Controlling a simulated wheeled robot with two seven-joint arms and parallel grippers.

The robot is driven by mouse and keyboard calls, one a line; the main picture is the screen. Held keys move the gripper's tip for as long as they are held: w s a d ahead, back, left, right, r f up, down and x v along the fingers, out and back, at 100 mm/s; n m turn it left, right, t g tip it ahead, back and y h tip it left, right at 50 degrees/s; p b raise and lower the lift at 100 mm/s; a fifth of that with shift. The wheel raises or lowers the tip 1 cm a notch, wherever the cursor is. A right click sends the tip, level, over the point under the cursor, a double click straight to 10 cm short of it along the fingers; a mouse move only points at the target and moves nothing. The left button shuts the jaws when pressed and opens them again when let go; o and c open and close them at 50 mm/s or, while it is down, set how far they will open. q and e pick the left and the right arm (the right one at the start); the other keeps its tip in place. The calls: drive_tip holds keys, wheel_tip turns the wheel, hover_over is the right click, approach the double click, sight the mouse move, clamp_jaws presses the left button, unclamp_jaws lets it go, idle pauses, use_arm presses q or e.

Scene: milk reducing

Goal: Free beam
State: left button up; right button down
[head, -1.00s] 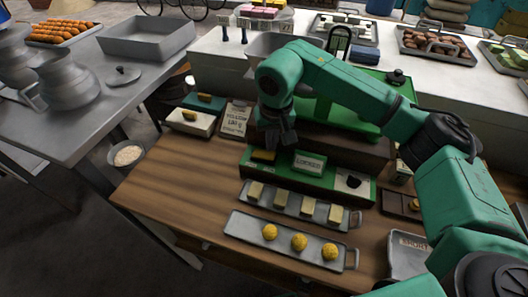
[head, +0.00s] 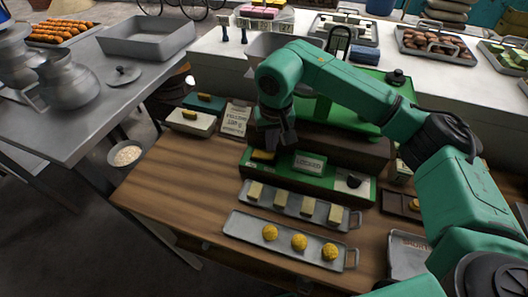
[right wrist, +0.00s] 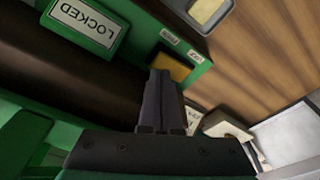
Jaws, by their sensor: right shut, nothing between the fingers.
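A green panel (head: 328,184) stands on the wooden table, with a white sign reading LOCKED (head: 309,164) and a black knob (head: 353,182). A brass-yellow block (head: 263,155) sits at the panel's left end. The sign (right wrist: 87,25) and the block (right wrist: 172,68) also show in the right wrist view, with two small labels (right wrist: 181,47) beside the block. My right gripper (head: 277,146) is shut and empty, its fingertips (right wrist: 160,75) at or just above the block; contact is unclear. The fingers hide part of the block. My left gripper is out of view.
A green scale base (head: 345,118) stands behind the panel, under my right arm. Metal trays with pale blocks (head: 281,199) and yellow balls (head: 299,242) lie in front. Butter dishes (head: 190,121) and a printed card (head: 236,119) are at the left. The table's left front is clear.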

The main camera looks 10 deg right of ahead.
sight(271, 155)
drive_tip(key=shift+f+b, duration=1)
drive_tip(key=shift+f, duration=0.2)
idle(0.5)
drive_tip(key=shift+r+p, duration=2.2)
drive_tip(key=shift+r, duration=1.45)
drive_tip(key=shift+f, duration=0.1)
